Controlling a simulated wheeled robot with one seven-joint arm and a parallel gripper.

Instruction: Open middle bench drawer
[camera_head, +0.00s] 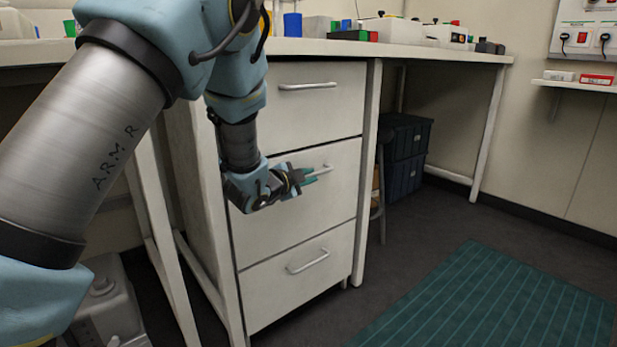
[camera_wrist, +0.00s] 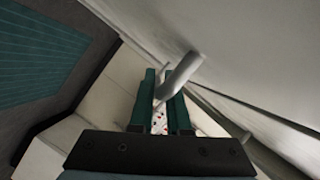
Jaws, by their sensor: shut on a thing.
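The bench drawer unit has three stacked white drawers, each with a grey bar handle. The middle drawer (camera_head: 300,212) looks flush or nearly flush with the top drawer (camera_head: 310,110) and the bottom drawer (camera_head: 298,283). My gripper (camera_head: 310,175) is at the middle drawer's handle (camera_head: 325,169), with its teal fingers shut on the bar. In the wrist view my gripper (camera_wrist: 162,82) has the handle (camera_wrist: 183,72) between its fingertips, close to the white drawer front (camera_wrist: 235,50). My gripper hides the handle's left part in the head view.
The benchtop (camera_head: 400,52) above carries several boxes and containers. Dark storage crates (camera_head: 405,155) and a stool (camera_head: 381,190) stand under the bench to the right. A green floor mat (camera_head: 490,300) lies on open floor in front. A bench leg (camera_head: 170,240) stands left of the drawers.

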